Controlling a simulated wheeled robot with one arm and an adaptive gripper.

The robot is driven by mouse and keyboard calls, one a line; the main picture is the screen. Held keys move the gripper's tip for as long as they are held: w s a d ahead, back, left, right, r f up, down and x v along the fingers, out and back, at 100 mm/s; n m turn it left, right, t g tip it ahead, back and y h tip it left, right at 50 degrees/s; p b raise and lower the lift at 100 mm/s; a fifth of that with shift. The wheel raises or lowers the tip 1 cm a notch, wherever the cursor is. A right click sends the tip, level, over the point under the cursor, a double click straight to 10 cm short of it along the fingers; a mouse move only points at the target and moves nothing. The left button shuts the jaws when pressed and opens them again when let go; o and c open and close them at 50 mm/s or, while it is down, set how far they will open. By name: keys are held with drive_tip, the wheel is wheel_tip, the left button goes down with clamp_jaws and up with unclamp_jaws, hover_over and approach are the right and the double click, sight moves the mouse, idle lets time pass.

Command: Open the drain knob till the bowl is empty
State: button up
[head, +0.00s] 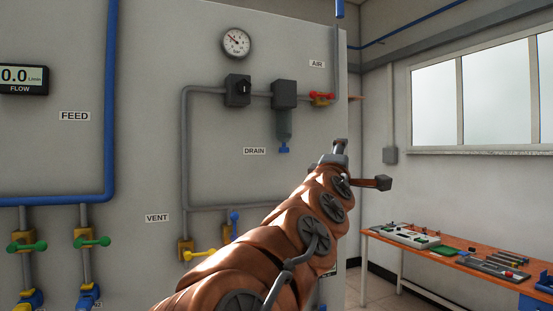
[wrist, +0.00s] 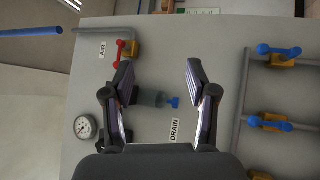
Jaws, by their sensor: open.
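The blue drain knob (head: 284,149) is at the bottom of a grey cylindrical bowl (head: 284,125) under a dark filter head (head: 284,94) on the wall panel. The DRAIN label (head: 254,151) is left of the knob. In the wrist view, turned sideways, the knob (wrist: 173,102) and bowl (wrist: 150,97) appear between the two spread fingers. My gripper (wrist: 160,75) is open and empty, apart from the knob. In the head view the gripper end is right of the knob. I cannot tell whether the bowl holds liquid.
A red-handled air valve (head: 321,98) is right of the filter. A dark regulator (head: 237,90) and a pressure gauge (head: 236,43) are to its left. Vent valves (head: 199,254) sit below. An orange workbench (head: 455,260) with tools stands at right.

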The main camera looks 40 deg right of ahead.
sight(284, 148)
drive_tip(key=w+r+n+t+y+b, duration=0.15)
drive_tip(key=w+r+n+t, duration=0.55)
drive_tip(key=n, duration=0.7)
drive_tip(key=w+d+f+n+t+y+b, duration=0.1)
drive_tip(key=w+f+n+t+y, duration=0.1)
drive_tip(key=w+f+n+y, duration=0.4)
drive_tip(key=w+d+f+n+t+y, duration=0.1)
drive_tip(key=f+n+t+y, duration=0.2)
drive_tip(key=n+y, duration=0.35)
drive_tip(key=w+d+r+n+h+p, duration=0.1)
drive_tip(key=w+r+h+p, duration=0.1)
drive_tip(key=w, duration=0.5)
drive_tip(key=shift+d+r+p, duration=0.4)
drive_tip(key=shift+r+p, duration=0.1)
drive_tip(key=shift+r, duration=0.05)
drive_tip(key=shift+c, duration=0.3)
